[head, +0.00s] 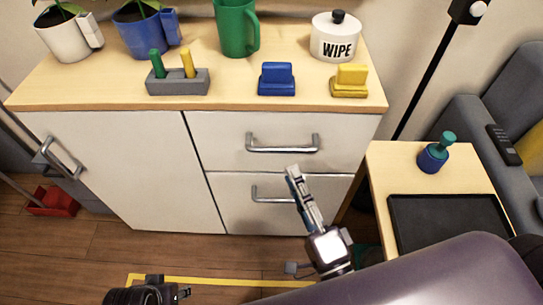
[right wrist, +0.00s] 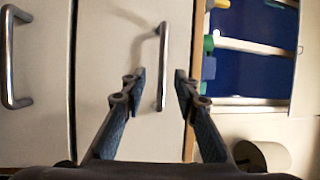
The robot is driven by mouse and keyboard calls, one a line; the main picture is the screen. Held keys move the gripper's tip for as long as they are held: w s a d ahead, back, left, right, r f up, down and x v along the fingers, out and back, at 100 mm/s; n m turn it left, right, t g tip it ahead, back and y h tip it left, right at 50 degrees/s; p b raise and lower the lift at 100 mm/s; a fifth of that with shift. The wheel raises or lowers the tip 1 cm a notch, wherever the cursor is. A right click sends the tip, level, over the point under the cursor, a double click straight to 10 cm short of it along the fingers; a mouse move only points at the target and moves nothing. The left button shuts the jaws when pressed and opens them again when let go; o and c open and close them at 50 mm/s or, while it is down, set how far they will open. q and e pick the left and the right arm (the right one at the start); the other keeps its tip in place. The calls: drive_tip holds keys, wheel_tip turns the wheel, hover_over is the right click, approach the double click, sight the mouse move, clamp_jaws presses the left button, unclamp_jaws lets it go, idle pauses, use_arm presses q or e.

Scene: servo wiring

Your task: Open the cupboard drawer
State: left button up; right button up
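The white cupboard (head: 150,165) has a door on the left and two drawers on the right, both closed. The upper drawer (head: 222,147) has a silver bar handle (head: 283,149), and the lower drawer (head: 228,192) has another handle (head: 268,199). My right gripper (head: 293,172) is in front of the drawers, just below the upper handle. In the right wrist view its fingers are open and empty, and the upper handle (right wrist: 163,66) appears between the fingertips; whether it is within their depth I cannot tell. My left gripper (head: 184,292) is low at the bottom edge, its fingers mostly hidden.
The wooden top holds plant pots (head: 147,33), a green mug (head: 237,27), a WIPE jar (head: 335,38) and blue (head: 277,80) and yellow (head: 350,82) blocks. A side table (head: 385,165) with a black tray (head: 450,199) stands at right. A red dustpan (head: 52,203) lies left.

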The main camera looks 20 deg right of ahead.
sight(282, 149)
drive_tip(key=x, duration=0.7)
drive_tip(key=shift+w+r, duration=0.3)
drive_tip(key=shift+w, duration=0.1)
clamp_jaws()
